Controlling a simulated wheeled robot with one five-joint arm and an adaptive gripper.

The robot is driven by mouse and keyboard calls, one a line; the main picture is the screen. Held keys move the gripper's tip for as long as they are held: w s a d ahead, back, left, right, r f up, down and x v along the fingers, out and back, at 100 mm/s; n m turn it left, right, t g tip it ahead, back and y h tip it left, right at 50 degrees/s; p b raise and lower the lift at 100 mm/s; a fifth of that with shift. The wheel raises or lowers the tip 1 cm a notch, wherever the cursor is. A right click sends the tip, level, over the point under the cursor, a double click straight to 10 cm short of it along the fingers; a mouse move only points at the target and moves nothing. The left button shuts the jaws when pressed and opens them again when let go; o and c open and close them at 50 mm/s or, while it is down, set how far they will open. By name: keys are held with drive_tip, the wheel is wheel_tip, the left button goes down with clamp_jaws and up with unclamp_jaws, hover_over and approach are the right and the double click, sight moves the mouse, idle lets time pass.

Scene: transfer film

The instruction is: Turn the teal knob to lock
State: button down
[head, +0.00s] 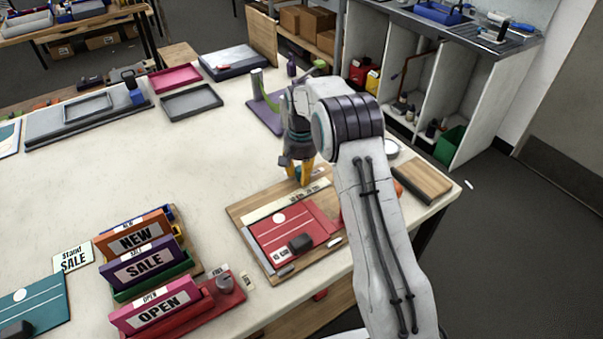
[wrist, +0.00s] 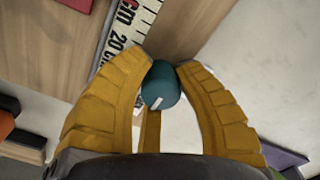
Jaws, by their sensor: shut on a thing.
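The teal knob (wrist: 161,84) is a short cylinder with a small white mark on its face. In the wrist view it sits between the two yellow fingertips of my gripper (wrist: 163,72), which are closed on its sides. In the head view my gripper (head: 300,172) points down at the far edge of the wooden board (head: 238,213), by the end of the ruler strip. The knob cannot be made out there, hidden by the fingers.
A ruler strip (head: 287,201) lies along the board, with a red sheet (head: 318,221) and a dark block (head: 300,243) nearer. A sign rack with OPEN (head: 158,309) and SALE (head: 146,263) signs stands left. The table's middle left is clear.

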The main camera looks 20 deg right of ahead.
drive_tip(key=shift+s+f, duration=0.25)
drive_tip(key=c, duration=1.2)
unclamp_jaws()
drive_tip(key=shift+a, duration=0.1)
drive_tip(key=o, duration=0.3)
drive_tip(key=shift+r, duration=0.2)
drive_tip(key=shift+w, duration=0.1)
drive_tip(key=shift+w+r, duration=0.1)
drive_tip(key=shift+r, duration=0.3)
wheel_tip(320, 180, up, 11)
drive_tip(key=shift+r, duration=0.1)
